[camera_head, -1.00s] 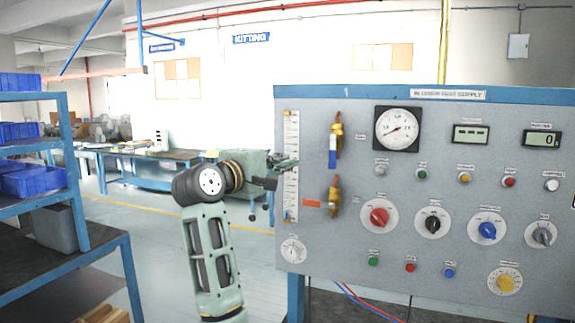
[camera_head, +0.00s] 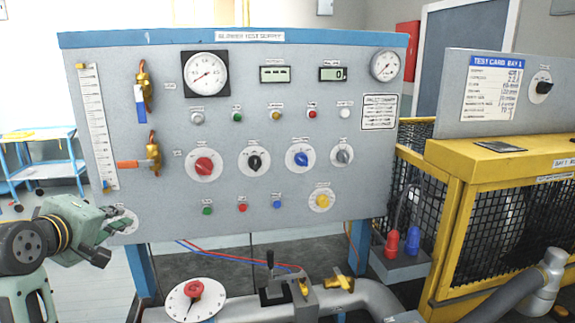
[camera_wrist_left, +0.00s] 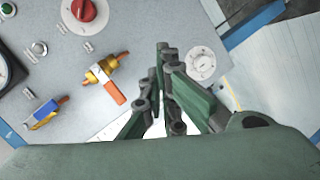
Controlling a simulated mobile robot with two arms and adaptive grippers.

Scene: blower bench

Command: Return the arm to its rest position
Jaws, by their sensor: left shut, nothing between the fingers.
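My left gripper (camera_head: 112,236) is at the lower left of the head view, in front of the lower left corner of the grey test panel (camera_head: 270,160). Its green fingers are shut with nothing between them. In the left wrist view the closed fingers (camera_wrist_left: 163,62) point toward the panel, beside a small white dial (camera_wrist_left: 202,63). That dial is partly hidden behind the gripper in the head view. I cannot tell the gap to the panel. My left arm (camera_head: 30,255) comes in from the left edge. My right gripper is not in view.
The panel carries knobs, gauges and two brass valves, the upper one with a blue handle (camera_head: 141,104), the lower one with an orange handle (camera_head: 128,164). A pipe with a red-knobbed dial (camera_head: 194,300) runs below. A yellow mesh guard (camera_head: 490,215) stands right. Floor shows at left.

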